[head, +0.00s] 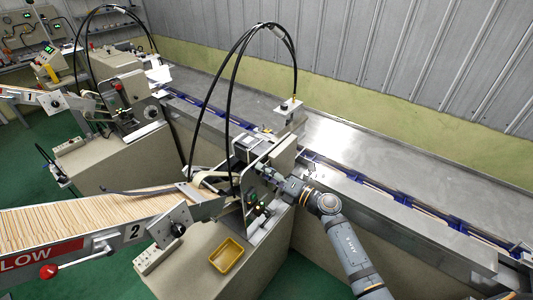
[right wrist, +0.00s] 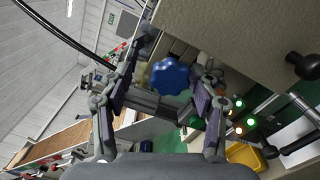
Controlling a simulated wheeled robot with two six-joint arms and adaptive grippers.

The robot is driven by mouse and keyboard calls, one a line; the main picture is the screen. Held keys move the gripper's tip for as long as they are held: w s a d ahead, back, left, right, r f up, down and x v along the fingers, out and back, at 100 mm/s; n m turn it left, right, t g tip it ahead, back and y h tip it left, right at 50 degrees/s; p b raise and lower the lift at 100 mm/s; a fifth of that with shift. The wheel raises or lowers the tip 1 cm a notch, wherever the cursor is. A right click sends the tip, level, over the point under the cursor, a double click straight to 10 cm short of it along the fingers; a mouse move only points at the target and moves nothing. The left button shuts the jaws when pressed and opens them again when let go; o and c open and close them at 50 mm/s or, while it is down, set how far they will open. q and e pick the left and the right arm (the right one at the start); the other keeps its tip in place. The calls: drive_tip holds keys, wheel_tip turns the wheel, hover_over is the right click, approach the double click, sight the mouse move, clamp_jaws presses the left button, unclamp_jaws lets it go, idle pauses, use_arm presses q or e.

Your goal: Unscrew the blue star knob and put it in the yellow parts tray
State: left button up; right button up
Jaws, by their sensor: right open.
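The blue star knob (right wrist: 169,77) shows in the right wrist view, on the machine between and just beyond my right fingertips. My right gripper (right wrist: 172,70) is open, with one finger on each side of the knob; I cannot tell if either finger touches it. In the head view my right gripper (head: 268,174) is at the machine's side, and the knob cannot be made out there. The yellow parts tray (head: 227,254) sits on the beige cabinet top in front of the machine and looks empty. It also shows at the lower right of the right wrist view (right wrist: 245,155). My left gripper is not in view.
A chute of wooden sticks (head: 90,217) runs in from the left, with a red-knobbed lever (head: 48,271) at its side. Black hoses (head: 232,90) arch over the machine. A steel conveyor (head: 400,205) runs behind. Lit buttons (right wrist: 238,129) are close to my right gripper.

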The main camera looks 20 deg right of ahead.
drive_tip(key=m, duration=0.2)
drive_tip(key=d+m, duration=0.1)
drive_tip(key=m, duration=0.1)
drive_tip(key=shift+w+m+b, duration=0.1)
drive_tip(key=shift+m+b, duration=0.2)
drive_tip(key=shift+m, duration=2.1)
drive_tip(key=m, duration=0.3)
drive_tip(key=shift+s+a+m, duration=0.25)
drive_tip(key=shift+s+m, duration=0.05)
drive_tip(key=shift+s, duration=0.1)
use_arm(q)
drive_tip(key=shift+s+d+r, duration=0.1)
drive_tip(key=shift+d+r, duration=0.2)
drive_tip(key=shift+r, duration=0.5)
use_arm(e)
drive_tip(key=shift+f, duration=0.15)
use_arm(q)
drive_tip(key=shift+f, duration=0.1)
use_arm(e)
drive_tip(key=shift+w+d, duration=0.2)
drive_tip(key=shift+d, duration=0.1)
drive_tip(key=shift+w+d+f, duration=0.15)
drive_tip(key=shift+w+d, duration=0.05)
drive_tip(key=shift+d, duration=0.05)
drive_tip(key=shift+c, duration=0.3)
